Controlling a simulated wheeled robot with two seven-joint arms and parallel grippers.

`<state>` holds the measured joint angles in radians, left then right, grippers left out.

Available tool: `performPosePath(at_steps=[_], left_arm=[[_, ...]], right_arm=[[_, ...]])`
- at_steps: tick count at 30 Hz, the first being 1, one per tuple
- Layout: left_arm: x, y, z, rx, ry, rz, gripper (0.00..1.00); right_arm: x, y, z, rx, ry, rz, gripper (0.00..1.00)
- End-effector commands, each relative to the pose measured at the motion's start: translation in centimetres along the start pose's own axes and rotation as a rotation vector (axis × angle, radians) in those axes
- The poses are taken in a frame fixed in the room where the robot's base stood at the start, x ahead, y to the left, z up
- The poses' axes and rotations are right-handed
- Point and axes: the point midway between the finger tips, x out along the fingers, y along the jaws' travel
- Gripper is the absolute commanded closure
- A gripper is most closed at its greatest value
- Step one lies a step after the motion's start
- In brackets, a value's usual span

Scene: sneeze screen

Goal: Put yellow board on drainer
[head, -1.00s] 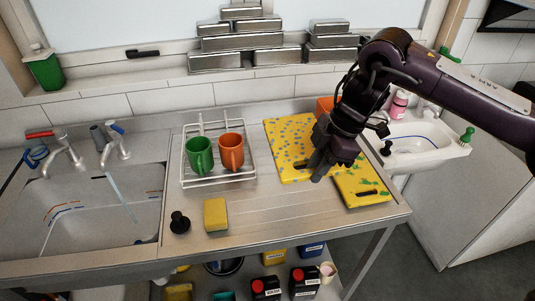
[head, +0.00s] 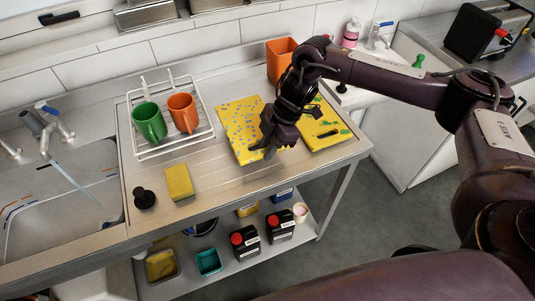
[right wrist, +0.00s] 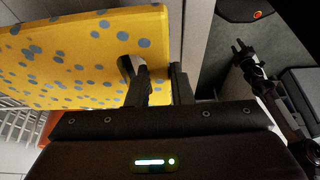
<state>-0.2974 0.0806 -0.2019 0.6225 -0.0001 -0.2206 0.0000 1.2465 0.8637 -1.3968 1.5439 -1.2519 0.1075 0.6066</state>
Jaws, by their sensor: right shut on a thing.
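A yellow board with blue-grey spots (head: 238,122) is on the counter to the right of the drainer; I cannot tell if it is raised at all. My right gripper (head: 264,152) is shut on its near edge. In the right wrist view the spotted board (right wrist: 75,62) shows one finger of the gripper (right wrist: 160,84) through its handle slot and the other outside the edge. The drainer (head: 180,149) is a white wire rack holding a green mug (head: 149,122) and an orange mug (head: 183,113). My left gripper is not in view.
A second yellow board (head: 318,138) with green pieces lies right of my gripper. An orange container (head: 281,58) stands behind. A sponge (head: 179,183) and a black plug (head: 144,199) lie in front of the drainer. Sinks flank the counter.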

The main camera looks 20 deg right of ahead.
Motion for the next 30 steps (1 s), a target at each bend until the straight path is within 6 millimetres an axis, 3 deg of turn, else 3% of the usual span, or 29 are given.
performPosePath(at_steps=[4, 12, 23, 24, 28, 30], left_arm=[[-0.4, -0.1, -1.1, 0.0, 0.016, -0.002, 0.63], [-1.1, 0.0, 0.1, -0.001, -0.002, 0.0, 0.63], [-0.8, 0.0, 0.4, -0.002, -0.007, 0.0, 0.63], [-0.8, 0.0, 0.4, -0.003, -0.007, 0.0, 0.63], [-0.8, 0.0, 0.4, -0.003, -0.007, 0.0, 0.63], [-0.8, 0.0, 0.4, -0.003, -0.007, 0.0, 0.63]], right_arm=[[1.0, 0.0, 0.4, -0.001, 0.0, 0.001, 1.0], [4.2, 0.0, 1.7, -0.001, 0.0, 0.002, 1.0], [4.6, 0.0, 1.9, -0.001, 0.001, 0.003, 1.0], [4.7, -0.1, 2.0, 0.0, -0.001, 0.001, 0.78], [4.6, -0.1, 1.9, 0.0, -0.001, 0.001, 0.61], [4.6, -0.1, 1.9, 0.0, -0.001, 0.001, 0.59]])
